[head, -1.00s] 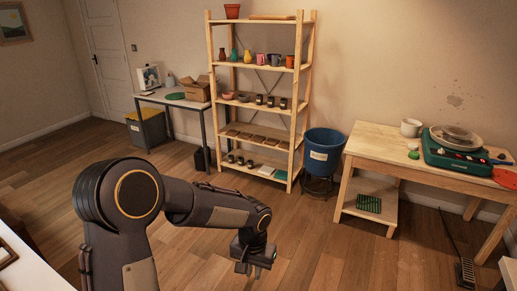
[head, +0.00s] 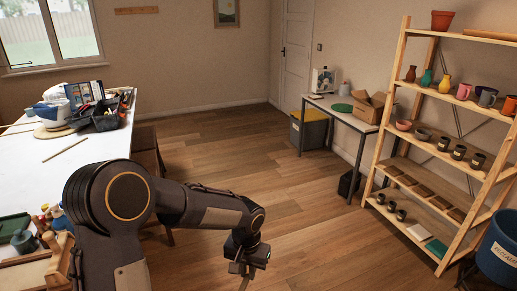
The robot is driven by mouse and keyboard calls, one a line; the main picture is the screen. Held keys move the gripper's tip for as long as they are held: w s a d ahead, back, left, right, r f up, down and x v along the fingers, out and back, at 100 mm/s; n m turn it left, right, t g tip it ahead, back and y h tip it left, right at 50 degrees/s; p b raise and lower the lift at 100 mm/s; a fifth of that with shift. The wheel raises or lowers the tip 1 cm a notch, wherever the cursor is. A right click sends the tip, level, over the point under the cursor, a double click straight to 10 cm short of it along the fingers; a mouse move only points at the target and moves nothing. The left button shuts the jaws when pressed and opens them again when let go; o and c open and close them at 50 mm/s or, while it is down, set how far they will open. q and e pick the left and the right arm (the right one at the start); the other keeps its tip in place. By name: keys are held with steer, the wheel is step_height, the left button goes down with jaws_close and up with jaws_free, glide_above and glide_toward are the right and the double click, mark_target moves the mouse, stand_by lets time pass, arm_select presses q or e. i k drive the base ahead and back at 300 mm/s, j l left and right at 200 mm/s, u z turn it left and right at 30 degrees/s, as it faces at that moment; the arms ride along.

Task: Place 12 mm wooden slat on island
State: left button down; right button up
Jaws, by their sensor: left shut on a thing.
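My left gripper (head: 243,266) hangs fingers-down over the wooden floor, to the right of the white-topped island (head: 105,150) and apart from it. A thin wooden strip (head: 64,149) lies on the island's white top. I cannot tell its thickness from here. My right gripper is not in view.
A tool caddy (head: 100,118) and other items crowd the island's far end. Pots and a green tray (head: 13,227) stand at its near left. A stool (head: 146,150) is beside the island. A wooden shelf (head: 398,130) stands right. The middle floor is clear.

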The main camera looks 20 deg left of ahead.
mark_target(67, 162)
steer(key=i+j+u, duration=0.2)
steer(key=i+u, duration=0.25)
steer(key=i+j+u, duration=0.1)
steer(key=i+u, duration=0.2)
steer(key=u, duration=0.15)
steer(key=i+u, duration=0.65)
steer(key=i, duration=0.25)
steer(key=i+l+u, duration=0.25)
steer(key=i, duration=0.25)
steer(key=i+l+u, duration=0.25)
steer(key=i, duration=0.25)
steer(key=i+l+u, duration=0.25)
steer(key=i+l, duration=0.1)
steer(key=i, duration=0.1)
